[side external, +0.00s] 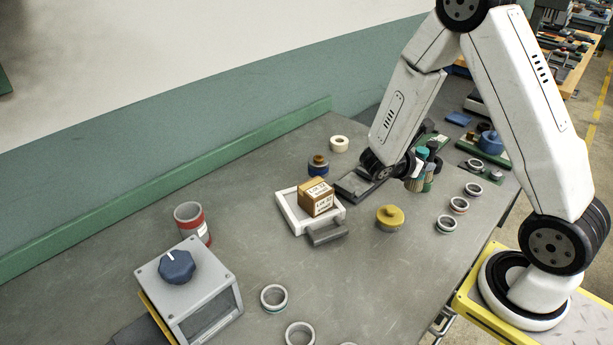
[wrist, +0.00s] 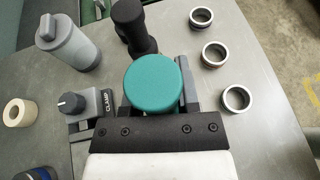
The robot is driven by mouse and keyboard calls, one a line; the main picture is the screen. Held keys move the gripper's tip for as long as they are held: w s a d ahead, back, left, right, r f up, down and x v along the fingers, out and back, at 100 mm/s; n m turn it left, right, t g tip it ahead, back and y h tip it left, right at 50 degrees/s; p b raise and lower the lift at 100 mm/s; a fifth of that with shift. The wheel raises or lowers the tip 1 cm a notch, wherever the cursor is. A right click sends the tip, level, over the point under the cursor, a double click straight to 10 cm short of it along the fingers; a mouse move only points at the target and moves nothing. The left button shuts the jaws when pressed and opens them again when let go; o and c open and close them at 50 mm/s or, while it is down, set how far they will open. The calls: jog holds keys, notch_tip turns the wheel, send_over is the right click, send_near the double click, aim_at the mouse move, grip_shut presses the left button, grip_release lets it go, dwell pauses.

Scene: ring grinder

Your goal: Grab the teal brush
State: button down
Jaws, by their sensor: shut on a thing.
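The teal brush (wrist: 155,84) shows in the wrist view as a round teal top between my gripper's fingers (wrist: 156,98). My gripper (side external: 408,167) is shut on it. In the side view the teal brush (side external: 422,153) is upright at my gripper, its tan lower part just above or at the bench; I cannot tell whether it touches. A dark-topped tool (wrist: 138,38) stands close behind it in the wrist view. The brush's lower part is hidden from the wrist camera.
Several metal rings (wrist: 214,53) lie right of the brush. A grey cylinder (wrist: 69,45) and a clamp fixture (wrist: 90,104) are to the left. In the side view a yellow-lidded pot (side external: 390,217) and a white tray (side external: 290,205) with a cardboard box (side external: 316,196) stand nearby.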

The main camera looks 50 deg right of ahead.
jog(key=shift+r, duration=2.2)
jog(key=shift+s+f, duration=0.1)
